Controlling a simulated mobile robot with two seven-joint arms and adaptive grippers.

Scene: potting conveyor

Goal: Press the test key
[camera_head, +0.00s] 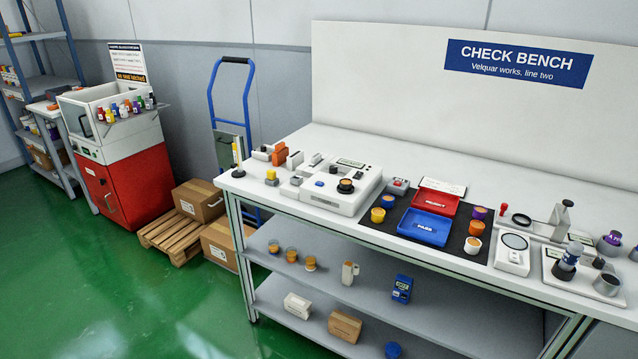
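A white test instrument (357,206) stands on the left part of the check bench. Neither of my grippers shows in this view.
On the bench (285,201) a black mat (380,233) holds a red tray (435,201), a blue PASS tray (424,227) and several small cups. A yellow-topped post (238,156) stands at the left end. Green floor in front is clear.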

